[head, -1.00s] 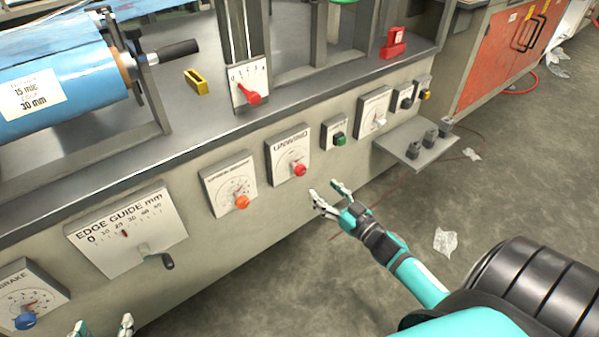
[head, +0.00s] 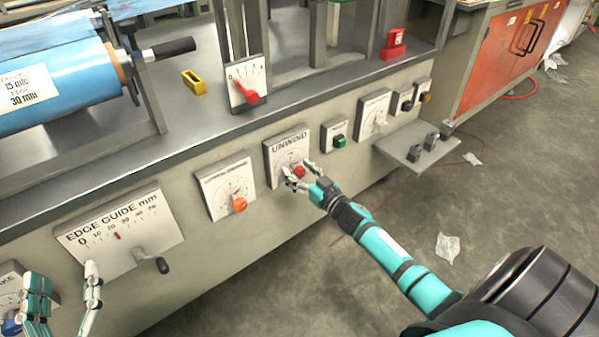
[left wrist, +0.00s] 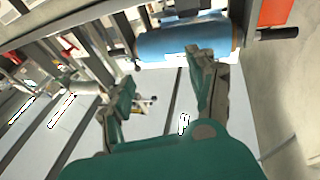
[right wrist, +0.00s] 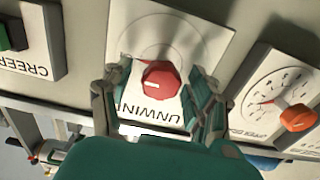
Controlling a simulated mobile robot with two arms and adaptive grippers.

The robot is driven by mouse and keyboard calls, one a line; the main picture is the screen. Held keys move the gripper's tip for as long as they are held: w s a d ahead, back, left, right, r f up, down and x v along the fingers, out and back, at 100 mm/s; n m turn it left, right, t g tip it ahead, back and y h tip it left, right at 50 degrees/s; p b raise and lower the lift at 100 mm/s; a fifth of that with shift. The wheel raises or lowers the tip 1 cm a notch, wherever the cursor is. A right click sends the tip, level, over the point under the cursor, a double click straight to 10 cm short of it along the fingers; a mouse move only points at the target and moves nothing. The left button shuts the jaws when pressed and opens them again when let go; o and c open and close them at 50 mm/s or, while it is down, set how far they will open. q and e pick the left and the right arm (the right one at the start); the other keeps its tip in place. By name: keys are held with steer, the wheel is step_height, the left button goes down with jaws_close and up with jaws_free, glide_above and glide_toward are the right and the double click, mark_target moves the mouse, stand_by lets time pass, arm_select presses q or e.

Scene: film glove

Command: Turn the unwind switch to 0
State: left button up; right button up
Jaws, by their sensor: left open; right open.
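The unwind switch is a red knob (head: 299,171) on a white plate lettered UNWIND (head: 283,148) on the machine's front panel. In the right wrist view the red knob (right wrist: 160,79) sits between the open fingers of my right gripper (right wrist: 158,88), with a gap to each finger. The plate's scale marks are too faint to read there. In the head view my right gripper (head: 300,178) partly covers the knob. My left gripper (head: 65,275) is open and empty in front of the panel at the lower left, by the edge guide plate (head: 120,230).
An orange knob (head: 239,204) is left of the unwind plate, and a green button (head: 340,141) is right of it. A small shelf (head: 420,150) juts out farther right. A red lever (head: 252,97) stands above. The floor in front is mostly clear.

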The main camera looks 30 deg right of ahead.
steer(key=c, duration=1.2)
